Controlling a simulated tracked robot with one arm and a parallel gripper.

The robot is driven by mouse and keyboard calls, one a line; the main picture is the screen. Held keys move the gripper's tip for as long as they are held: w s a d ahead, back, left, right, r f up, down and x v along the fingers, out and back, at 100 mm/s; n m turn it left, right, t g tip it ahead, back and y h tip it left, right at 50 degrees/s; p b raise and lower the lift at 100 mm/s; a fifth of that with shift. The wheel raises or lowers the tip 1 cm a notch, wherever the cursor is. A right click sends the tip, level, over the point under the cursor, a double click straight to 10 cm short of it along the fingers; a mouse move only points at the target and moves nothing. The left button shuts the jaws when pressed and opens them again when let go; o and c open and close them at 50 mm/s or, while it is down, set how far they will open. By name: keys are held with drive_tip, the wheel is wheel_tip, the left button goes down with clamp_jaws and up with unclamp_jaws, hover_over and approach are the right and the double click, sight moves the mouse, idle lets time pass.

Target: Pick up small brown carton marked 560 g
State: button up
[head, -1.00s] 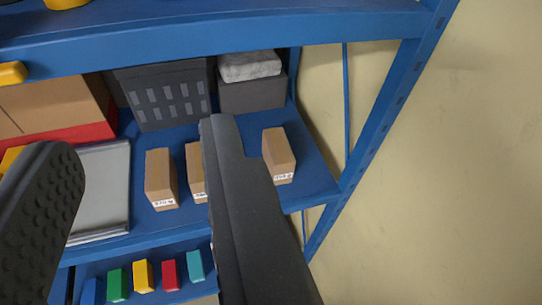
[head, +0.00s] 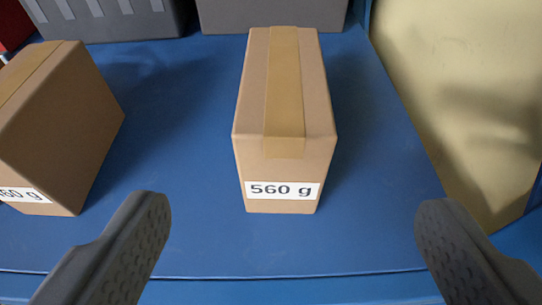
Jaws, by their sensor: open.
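The small brown carton marked 560 g (head: 285,120) stands upright on the blue shelf (head: 385,235), a little right of the picture's middle. Its white label faces me and a tan tape strip runs over its top. My gripper (head: 295,225) is open and empty. Its two dark fingers are spread wide at the lower left and lower right, in front of the carton. The carton lies between their lines, and neither finger touches it.
Another brown carton (head: 60,120) stands to the left; its label is partly cut off by the picture's edge. Grey bins (head: 270,14) stand behind. The shelf is bare on both sides of the 560 g carton.

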sight(283, 102)
drive_tip(key=x, duration=0.7)
drive_tip(key=shift+w+a+f, duration=0.35)
drive_tip(key=shift+r+b+x, duration=0.1)
drive_tip(key=shift+b+x, duration=0.15)
drive_tip(key=shift+x, duration=1.35)
drive_tip(key=shift+r+b+x, duration=0.15)
drive_tip(key=shift+b+x, duration=0.1)
drive_tip(key=shift+x, duration=1.35)
drive_tip(key=shift+d, duration=0.1)
drive_tip(key=c, duration=1.5)
drive_tip(key=shift+w, duration=0.1)
